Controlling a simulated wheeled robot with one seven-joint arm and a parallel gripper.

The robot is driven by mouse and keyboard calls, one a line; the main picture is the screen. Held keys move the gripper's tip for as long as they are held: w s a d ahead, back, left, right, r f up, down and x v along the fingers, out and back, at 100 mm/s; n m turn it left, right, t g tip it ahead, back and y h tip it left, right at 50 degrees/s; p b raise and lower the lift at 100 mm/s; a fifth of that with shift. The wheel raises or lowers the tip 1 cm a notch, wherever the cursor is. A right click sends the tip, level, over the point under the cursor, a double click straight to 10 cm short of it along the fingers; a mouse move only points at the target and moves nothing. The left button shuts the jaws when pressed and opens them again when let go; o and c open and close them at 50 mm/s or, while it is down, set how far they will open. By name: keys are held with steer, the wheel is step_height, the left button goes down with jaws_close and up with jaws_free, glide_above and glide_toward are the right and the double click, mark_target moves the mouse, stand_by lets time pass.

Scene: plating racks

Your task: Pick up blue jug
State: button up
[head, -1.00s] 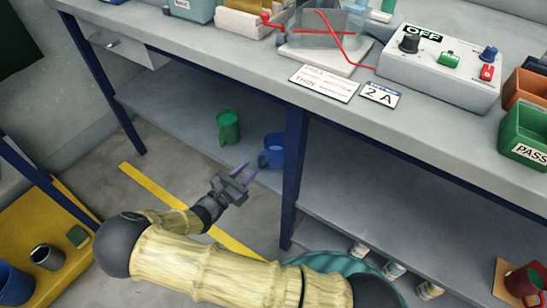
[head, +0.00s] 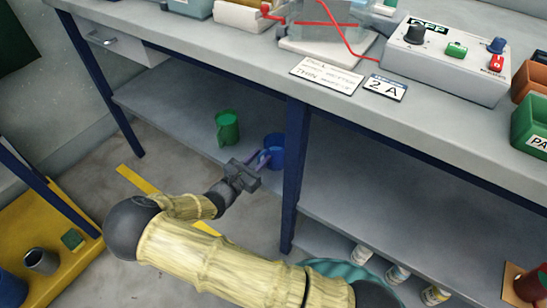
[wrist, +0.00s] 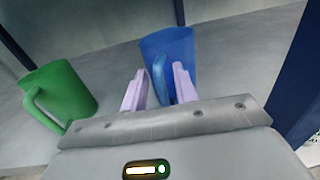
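The blue jug (head: 275,146) stands upright on the lower shelf under the bench, just left of a dark blue table leg. It also shows in the wrist view (wrist: 172,52), straight ahead, with its handle (wrist: 160,80) turned toward me. My gripper (head: 259,160) reaches in at shelf height. In the wrist view my gripper (wrist: 158,88) has its two pale fingers apart, and the jug's handle appears between them, close to the right finger. I cannot tell whether a finger touches it. The fingers hide part of the jug's lower side.
A green jug (head: 227,127) stands on the same shelf, left of the blue one. The table leg (head: 295,175) is close on the right. The bench top (head: 215,45) overhangs the shelf (head: 180,112). The shelf left of the green jug is clear.

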stand_by(0.4)
jaws_close()
steer(key=shift+r, duration=0.1)
steer(key=shift+r, duration=0.1)
steer(key=shift+r+p, duration=0.5)
steer(key=shift+r, duration=0.05)
steer(key=r+p+v, duration=0.2)
steer(key=p+v, duration=0.3)
steer(key=v, duration=1.3)
steer(key=shift+p, duration=0.4)
